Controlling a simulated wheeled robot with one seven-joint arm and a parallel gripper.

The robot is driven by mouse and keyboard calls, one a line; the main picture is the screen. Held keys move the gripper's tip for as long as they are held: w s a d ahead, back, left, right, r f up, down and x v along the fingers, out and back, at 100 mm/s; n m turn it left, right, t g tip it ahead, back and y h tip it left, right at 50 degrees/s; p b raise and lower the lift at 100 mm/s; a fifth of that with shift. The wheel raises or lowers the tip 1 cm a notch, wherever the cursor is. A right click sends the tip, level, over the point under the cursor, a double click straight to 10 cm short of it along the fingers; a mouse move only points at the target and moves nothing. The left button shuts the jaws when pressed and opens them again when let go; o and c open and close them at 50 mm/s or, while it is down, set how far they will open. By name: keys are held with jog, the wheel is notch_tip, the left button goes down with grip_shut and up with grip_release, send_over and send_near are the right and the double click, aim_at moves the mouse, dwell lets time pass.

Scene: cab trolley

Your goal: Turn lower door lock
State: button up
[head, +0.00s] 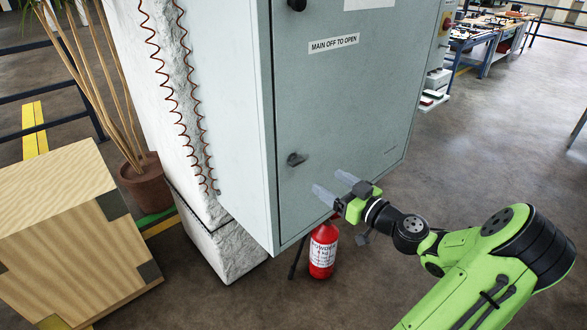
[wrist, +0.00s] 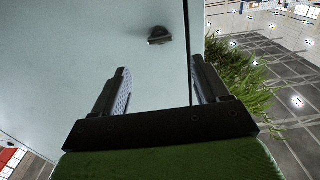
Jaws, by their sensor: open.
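The lower door lock (head: 295,159) is a small dark knob near the lower left edge of the grey cabinet door (head: 345,110). In the wrist view the lock (wrist: 159,36) shows on the pale door, ahead of my fingers and apart from them. My gripper (head: 332,184) is open and empty, to the right of the lock and a little lower in the head view. In the wrist view my gripper (wrist: 160,88) has its two fingers spread wide with nothing between them.
A red fire extinguisher (head: 322,250) stands on the floor below my gripper. A wooden crate (head: 70,225) and a potted plant (head: 146,184) are at the left. The floor at the right is mostly clear.

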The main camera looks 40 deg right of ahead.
aim_at(296, 161)
jog(key=w, duration=1.1)
jog(key=shift+w+a, duration=0.2)
jog(key=shift+c, duration=0.4)
jog(key=c, duration=1)
